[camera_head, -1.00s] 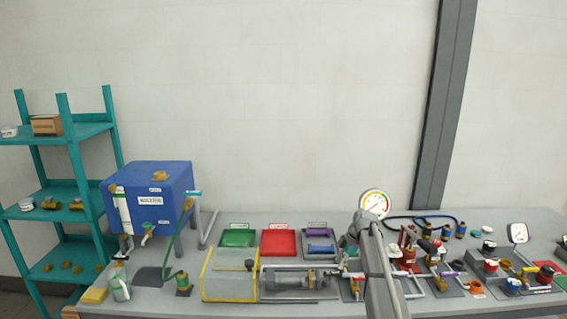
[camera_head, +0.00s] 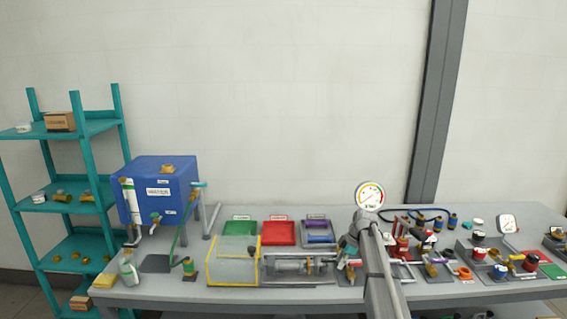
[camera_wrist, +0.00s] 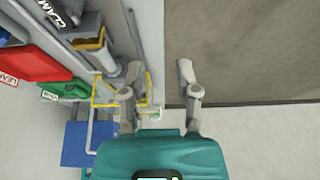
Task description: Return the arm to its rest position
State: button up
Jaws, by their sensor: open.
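My arm reaches up from the bottom right of the head view over the front of the bench. My gripper (camera_head: 347,245) is at its end, near the right end of the pump assembly (camera_head: 298,264). In the wrist view my gripper (camera_wrist: 157,85) shows two grey fingers spread apart with nothing between them. Past the fingers are the bench edge and the floor. The fingertips are small and partly unclear in the head view.
A grey bench (camera_head: 180,294) carries a blue tank (camera_head: 158,190), a yellow-edged clear guard (camera_head: 233,262), green (camera_head: 240,228) and red (camera_head: 279,233) trays, a round gauge (camera_head: 370,196) and several valves at right. A teal shelf (camera_head: 72,205) stands left. The wall above is clear.

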jog(key=s+a+f+m+h+b, duration=0.1)
jog(key=s+f+m+b, duration=0.2)
jog(key=s+m, duration=0.3)
jog(key=s+a+f+m+h+b, duration=0.1)
jog(key=s+m, duration=0.5)
jog(key=s, duration=1)
jog(key=s+a+f+m+h+b, duration=0.1)
jog(key=s+f+m+h+b, duration=0.1)
jog(key=s+f+m+b, duration=0.4)
jog(key=s+f, duration=0.1)
jog(key=s, duration=0.4)
jog(key=shift+s+a+f+h, duration=0.2)
jog(key=shift+a+f+h, duration=0.05)
jog(key=shift+a+h, duration=0.1)
